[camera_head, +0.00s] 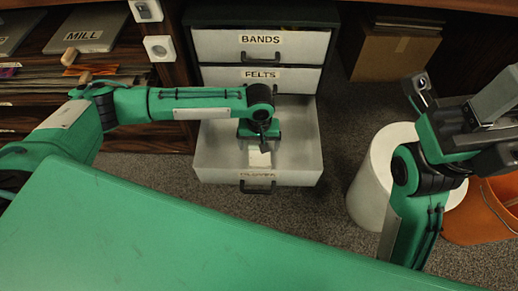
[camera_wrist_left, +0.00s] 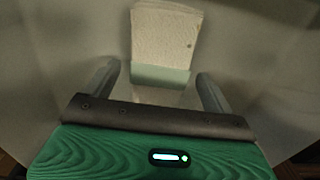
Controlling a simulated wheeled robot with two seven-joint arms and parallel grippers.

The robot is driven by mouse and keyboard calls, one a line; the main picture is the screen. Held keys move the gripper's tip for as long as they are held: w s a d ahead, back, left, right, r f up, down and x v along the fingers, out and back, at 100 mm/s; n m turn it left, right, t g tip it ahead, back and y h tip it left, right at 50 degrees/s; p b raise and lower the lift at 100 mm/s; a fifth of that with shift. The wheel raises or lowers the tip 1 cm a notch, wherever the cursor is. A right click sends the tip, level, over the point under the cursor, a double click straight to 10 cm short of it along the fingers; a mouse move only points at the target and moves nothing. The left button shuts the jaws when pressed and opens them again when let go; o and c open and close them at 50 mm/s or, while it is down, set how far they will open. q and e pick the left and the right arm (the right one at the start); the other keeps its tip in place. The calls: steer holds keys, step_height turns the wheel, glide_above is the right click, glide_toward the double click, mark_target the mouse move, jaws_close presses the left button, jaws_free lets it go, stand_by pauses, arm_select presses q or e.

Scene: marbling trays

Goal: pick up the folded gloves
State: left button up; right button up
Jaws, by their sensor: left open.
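The folded gloves (camera_head: 259,156) are a small cream bundle on the floor of the open bottom drawer (camera_head: 222,150). In the left wrist view the gloves (camera_wrist_left: 165,38) show a cream part with a pale green band at the near end. My left gripper (camera_head: 261,139) reaches down into the drawer, just behind the gloves in the head view.
Closed drawers labelled BANDS (camera_head: 293,41) and FELTS (camera_head: 225,77) are above the open one. A white cylinder (camera_head: 368,190) and an orange bin (camera_head: 468,222) stand at the right. A cardboard box (camera_head: 392,55) is behind. Shelves with folders are at the left.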

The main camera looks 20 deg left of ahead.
arm_select(q)
steer(key=c, duration=1.1)
steer(key=shift+o, duration=0.2)
steer(key=shift+r, duration=0.15)
